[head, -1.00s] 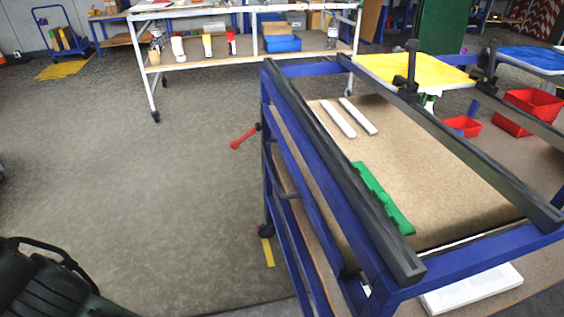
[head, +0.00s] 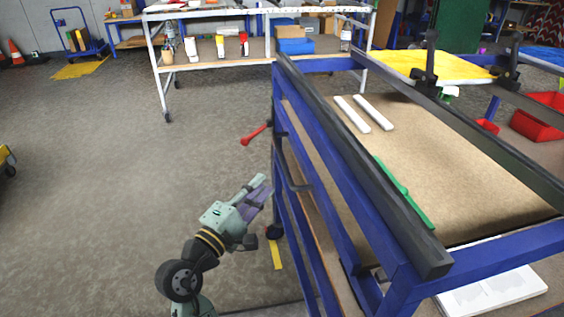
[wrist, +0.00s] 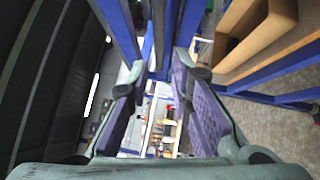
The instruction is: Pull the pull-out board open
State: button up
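The tan board (head: 440,165) lies inside the blue-framed bench, below its dark top rails. Blue frame bars (wrist: 125,35) show beyond the fingertips. I cannot make out the handle clearly in the wrist view.
A red lever (head: 254,134) juts from the bench's left side above my gripper. White strips (head: 362,113) and a green piece (head: 404,192) lie on the tan board. A white-framed shelf table (head: 205,65) stands behind. The floor left of the bench is open.

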aim_at(282, 157)
jog(key=p+x, duration=0.2)
jog(key=x, duration=0.8)
jog(key=shift+w, duration=0.25)
jog(key=shift+c, duration=0.6)
grip_shut()
